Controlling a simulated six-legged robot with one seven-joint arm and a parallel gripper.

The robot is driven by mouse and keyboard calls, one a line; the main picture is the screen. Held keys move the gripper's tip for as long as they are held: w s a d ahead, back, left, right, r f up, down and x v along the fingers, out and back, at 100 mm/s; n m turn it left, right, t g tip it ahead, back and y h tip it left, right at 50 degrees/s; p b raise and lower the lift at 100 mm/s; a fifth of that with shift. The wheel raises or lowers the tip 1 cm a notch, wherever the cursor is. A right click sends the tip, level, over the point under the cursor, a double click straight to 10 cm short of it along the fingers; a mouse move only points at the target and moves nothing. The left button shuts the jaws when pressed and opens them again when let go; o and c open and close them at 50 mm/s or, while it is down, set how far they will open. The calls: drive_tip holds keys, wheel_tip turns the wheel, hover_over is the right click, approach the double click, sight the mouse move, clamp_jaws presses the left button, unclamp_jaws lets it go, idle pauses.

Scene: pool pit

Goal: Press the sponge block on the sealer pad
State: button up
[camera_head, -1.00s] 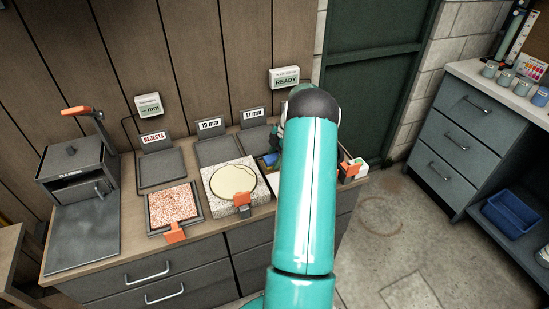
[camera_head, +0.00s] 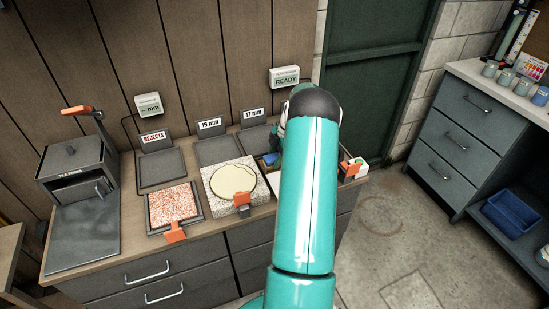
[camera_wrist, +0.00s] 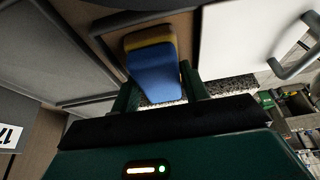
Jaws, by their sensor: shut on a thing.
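The sponge block (camera_wrist: 152,72), blue with a yellow layer at its far end, lies between the fingers of my gripper (camera_wrist: 158,88) in the wrist view. My gripper is shut on it. In the head view the blue of the sponge block (camera_head: 269,159) shows just left of my teal arm, which hides much of my gripper. A round cream patch (camera_head: 233,179) lies on a speckled slab to the left of the sponge block. A pink speckled pad (camera_head: 174,206) sits in a dark tray farther left. I cannot tell for certain which one is the sealer pad.
Dark plates with signs REJECTS (camera_head: 155,137), 19 mm (camera_head: 210,124) and 17 mm (camera_head: 253,113) line the back of the bench. A grey oven (camera_head: 78,165) stands at the left end. A white box with an orange clip (camera_head: 351,168) is right of my arm.

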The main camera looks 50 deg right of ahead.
sight(274, 156)
drive_tip(key=shift+r, duration=3.5)
